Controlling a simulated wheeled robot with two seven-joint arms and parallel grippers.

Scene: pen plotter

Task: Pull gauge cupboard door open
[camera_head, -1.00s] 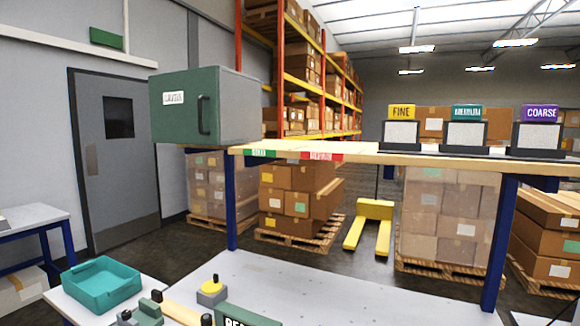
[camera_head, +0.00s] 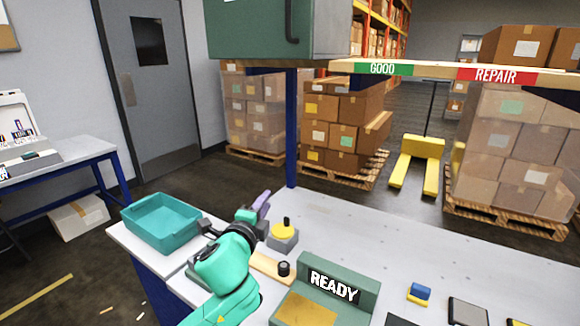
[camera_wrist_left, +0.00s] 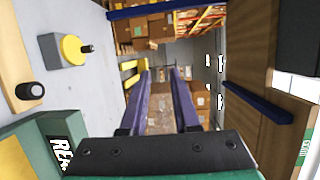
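The gauge cupboard (camera_head: 262,32) is a green box with grey sides, standing on the shelf at the top of the head view. Its top is cut off by the frame. Its door looks shut, and the dark bar handle (camera_head: 291,22) is on the right part of its front. My left gripper (camera_head: 264,201) is low over the bench, below the cupboard and apart from it. In the left wrist view its two purple fingers (camera_wrist_left: 161,75) are spread with nothing between them. My right gripper is not in view.
The wooden shelf (camera_head: 345,67) with GOOD and REPAIR labels runs above the bench, on a blue post (camera_head: 291,130). On the bench (camera_head: 360,225) are a yellow knob on a grey block (camera_head: 283,238) and a green READY unit (camera_head: 345,280). A teal tray (camera_head: 160,228) is at left.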

